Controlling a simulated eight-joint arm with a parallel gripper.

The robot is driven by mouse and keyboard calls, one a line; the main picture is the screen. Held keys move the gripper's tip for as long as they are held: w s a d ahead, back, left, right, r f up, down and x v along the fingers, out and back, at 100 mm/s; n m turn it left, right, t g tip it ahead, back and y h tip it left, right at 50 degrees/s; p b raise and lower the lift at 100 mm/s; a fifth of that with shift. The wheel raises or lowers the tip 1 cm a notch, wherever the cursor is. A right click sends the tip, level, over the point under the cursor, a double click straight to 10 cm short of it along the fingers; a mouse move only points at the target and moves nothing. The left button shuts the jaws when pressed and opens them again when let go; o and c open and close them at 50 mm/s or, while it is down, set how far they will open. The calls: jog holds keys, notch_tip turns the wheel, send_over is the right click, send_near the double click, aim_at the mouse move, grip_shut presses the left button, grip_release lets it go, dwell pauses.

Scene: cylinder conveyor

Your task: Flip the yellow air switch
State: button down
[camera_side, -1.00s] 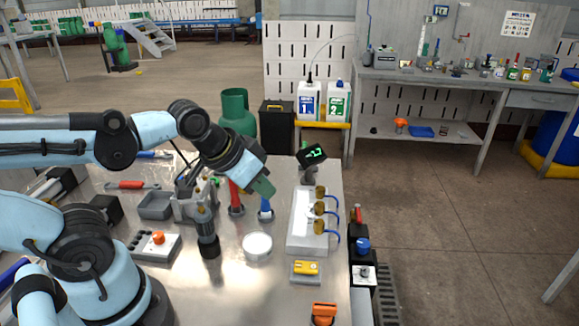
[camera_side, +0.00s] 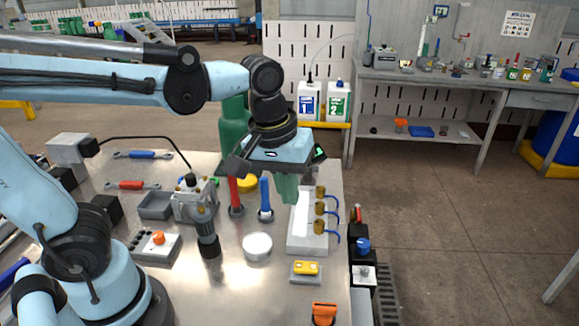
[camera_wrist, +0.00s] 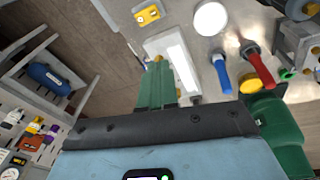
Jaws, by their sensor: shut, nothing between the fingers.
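The yellow air switch (camera_side: 306,268) sits on a small grey base near the front right of the metal table. In the wrist view the yellow switch (camera_wrist: 147,15) shows at the top, beyond the fingertips. My gripper (camera_side: 287,198) has green fingers pointing down, shut and empty. It is above the back part of the white block with brass fittings (camera_side: 303,245), well behind the switch. In the wrist view my gripper (camera_wrist: 158,68) overlaps the white block and hides part of it. I cannot tell the switch's position.
Red and blue upright handles (camera_side: 265,197) stand left of the block. A white round dish (camera_side: 257,247) lies left of the switch. An orange item (camera_side: 324,313) is at the front edge. A grey box with an orange button (camera_side: 157,239) stands further left.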

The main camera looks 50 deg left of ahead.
aim_at(300, 265)
jog(key=d+n+g, duration=0.1)
jog(key=d+r+n+g, duration=0.1)
jog(key=d+n, duration=0.1)
jog(key=shift+w+d, duration=0.15)
jog(key=shift+d, duration=0.05)
jog(key=shift+f, duration=0.15)
notch_tip(300, 265, down, 14)
jog(key=shift+r, duration=0.25)
jog(key=shift+f, duration=0.15)
dwell(0.6)
